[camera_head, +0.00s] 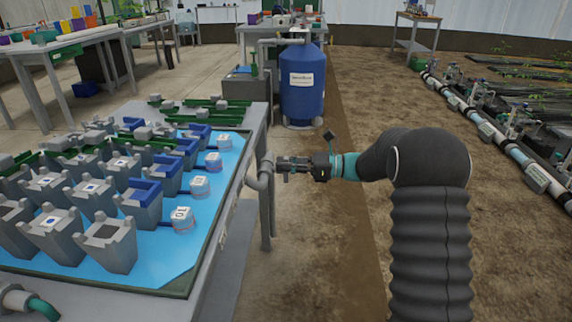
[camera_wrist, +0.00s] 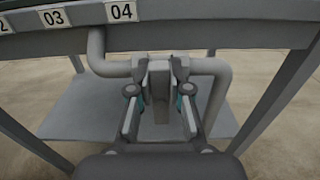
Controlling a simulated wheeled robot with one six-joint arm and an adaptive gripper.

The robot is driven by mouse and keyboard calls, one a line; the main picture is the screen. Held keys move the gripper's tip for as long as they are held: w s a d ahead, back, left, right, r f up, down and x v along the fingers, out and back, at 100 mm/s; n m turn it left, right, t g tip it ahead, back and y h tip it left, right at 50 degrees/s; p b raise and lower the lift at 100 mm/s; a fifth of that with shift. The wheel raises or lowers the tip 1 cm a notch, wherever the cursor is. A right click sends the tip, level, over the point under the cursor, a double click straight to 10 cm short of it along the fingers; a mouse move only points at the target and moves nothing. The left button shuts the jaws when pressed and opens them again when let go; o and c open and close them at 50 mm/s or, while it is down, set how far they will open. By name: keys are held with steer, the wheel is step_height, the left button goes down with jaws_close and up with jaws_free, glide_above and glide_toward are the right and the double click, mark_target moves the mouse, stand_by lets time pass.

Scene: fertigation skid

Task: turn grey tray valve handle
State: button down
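The grey tray valve handle (camera_wrist: 159,83) is a thick grey block on the grey pipe below the tray bench. It shows in the middle of the wrist view. My gripper (camera_wrist: 160,72) has one finger on each side of the handle. Narrow gaps seem to show beside it, though contact at the fingertips is hard to judge. In the head view my gripper (camera_head: 279,165) reaches left to the pipe (camera_head: 262,180) at the bench's right edge. There the gripper covers the handle.
The tray bench (camera_head: 222,238) holds grey pots on a blue surface. Labels 03 and 04 (camera_wrist: 121,12) sit on the bench edge above the pipe. A lower shelf (camera_wrist: 75,118) lies behind the valve. A blue tank (camera_head: 302,95) stands beyond.

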steer(key=shift+f+n+b, duration=0.1)
steer(key=shift+n+b, duration=0.2)
steer(key=shift+b, duration=0.05)
steer(key=n+b, duration=0.3)
steer(key=shift+s+f+n+b, duration=0.25)
steer(key=shift+s+n+b, duration=0.05)
steer(key=shift+s, duration=0.1)
steer(key=n+b, duration=0.1)
steer(key=b, duration=0.1)
steer(key=n+b, duration=0.1)
steer(key=n, duration=0.1)
steer(key=n+b, duration=0.2)
steer(key=shift+s+f+b, duration=0.3)
steer(key=shift+s, duration=0.1)
steer(key=n+b, duration=0.2)
steer(key=n, duration=0.2)
steer(key=shift+s+f, duration=0.1)
steer(key=shift+s, duration=0.05)
steer(key=shift+f+n+b, duration=0.2)
steer(key=shift+n+b, duration=0.15)
steer(key=shift+n, duration=1.65)
steer(key=c, duration=1.1)
jaws_free()
